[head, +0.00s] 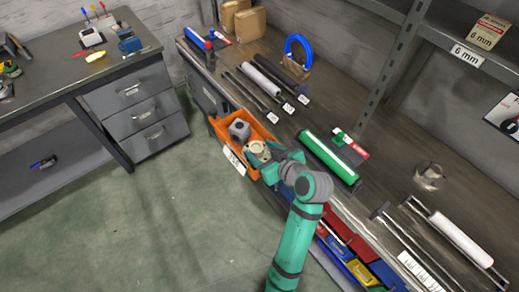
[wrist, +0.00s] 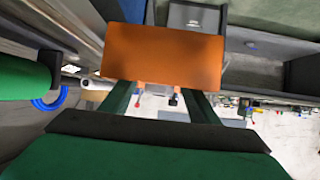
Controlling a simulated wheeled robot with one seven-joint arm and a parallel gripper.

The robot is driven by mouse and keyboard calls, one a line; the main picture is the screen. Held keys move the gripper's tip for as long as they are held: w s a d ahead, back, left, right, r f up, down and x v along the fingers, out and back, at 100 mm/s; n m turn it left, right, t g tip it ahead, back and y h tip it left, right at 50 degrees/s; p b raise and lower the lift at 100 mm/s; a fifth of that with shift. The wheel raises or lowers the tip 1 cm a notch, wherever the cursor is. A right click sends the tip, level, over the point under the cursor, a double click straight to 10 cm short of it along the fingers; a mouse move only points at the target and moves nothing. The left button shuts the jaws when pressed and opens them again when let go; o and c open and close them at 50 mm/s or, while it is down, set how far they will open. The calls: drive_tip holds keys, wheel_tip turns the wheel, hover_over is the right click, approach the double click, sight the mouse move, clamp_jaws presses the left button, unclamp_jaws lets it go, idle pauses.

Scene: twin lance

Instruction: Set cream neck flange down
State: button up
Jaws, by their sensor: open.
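The cream neck flange (head: 257,148) is at the right end of an orange bin (head: 219,126) in the head view. My gripper (head: 268,152) is just right of it, with its fingers close around or beside it. I cannot tell whether they touch. In the wrist view my gripper (wrist: 160,98) has its two green fingers apart, and a plain orange face (wrist: 165,55), likely the bin, fills the space beyond them. The flange does not show in the wrist view. A grey block-shaped part (head: 239,129) sits in the bin, left of the flange.
The bin stands at the edge of a long dark bench. Red and blue bins (head: 362,249) are at lower right. A metal post (head: 388,75) rises behind. The floor at left is clear.

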drive_tip(key=v, duration=1.1)
drive_tip(key=shift+s+d, duration=0.1)
